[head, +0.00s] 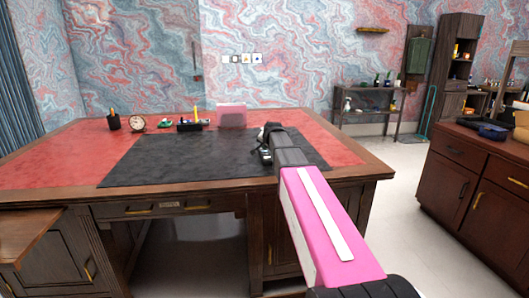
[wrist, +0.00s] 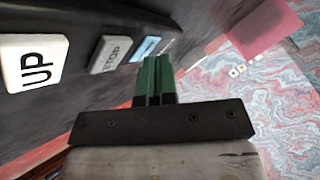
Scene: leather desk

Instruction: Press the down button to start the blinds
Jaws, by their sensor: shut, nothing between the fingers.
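The button panel fills the upper left of the wrist view as a dark surface (wrist: 75,88). A white button marked UP (wrist: 33,62) is nearest, then a grey button marked STOP (wrist: 110,54), then a light blue button (wrist: 145,49) whose label I cannot read. My gripper's green fingers (wrist: 157,62) are shut and empty, with their tips close beside the blue button. I cannot tell whether they touch it. In the head view my gripper (head: 267,134) is over the right part of the desk's black mat, and the panel is mostly hidden there.
The wooden desk (head: 382,171) has a red leather top and a black mat (head: 165,160). A clock (head: 137,123), a pen cup (head: 114,122) and a pink box (head: 232,117) stand along its back. Several wall switches (head: 241,58) are behind. A wooden cabinet (head: 465,165) is at right.

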